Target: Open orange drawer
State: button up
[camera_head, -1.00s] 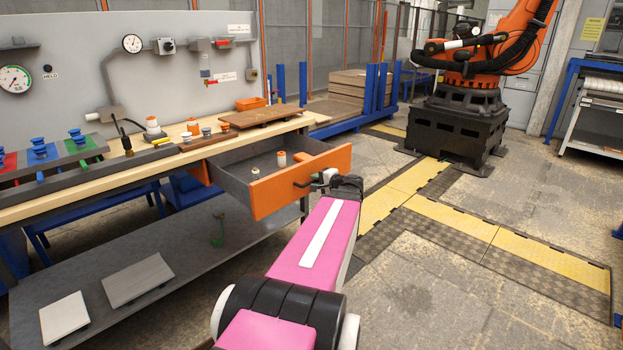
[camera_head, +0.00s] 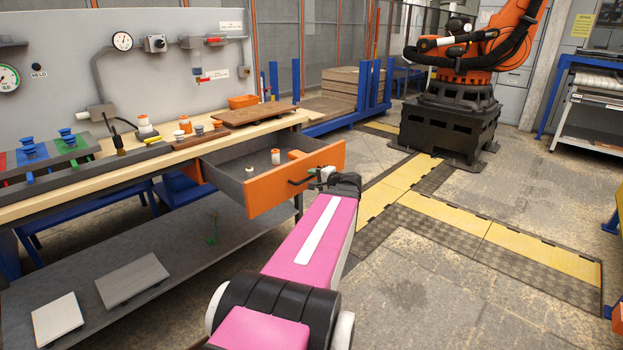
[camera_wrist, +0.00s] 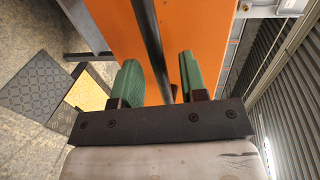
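The orange drawer (camera_head: 268,196) is pulled well out of the wooden workbench, and its grey inside shows. A dark bar handle (camera_head: 301,181) is on its orange front. My gripper (camera_head: 322,176) is at this handle, at the front's right part. In the wrist view, the orange front (camera_wrist: 205,25) fills the top middle. The dark handle bar (camera_wrist: 150,40) runs between the two green fingers of my gripper (camera_wrist: 160,80). The fingers stand apart, with gaps visible on both sides of the bar. Two small white-and-orange items, one of them a taller cylinder (camera_head: 276,157), stand inside the drawer.
The workbench top (camera_head: 105,170) carries colored trays, small knobs and a brown board (camera_head: 255,114). A lower grey shelf (camera_head: 190,262) holds two plates. An orange robot arm (camera_head: 480,45) stands on a black base behind. The floor right of my arm is clear.

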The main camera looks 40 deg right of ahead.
jog(key=v, duration=0.9)
jog(key=shift+s, duration=0.1)
dwell(0.3)
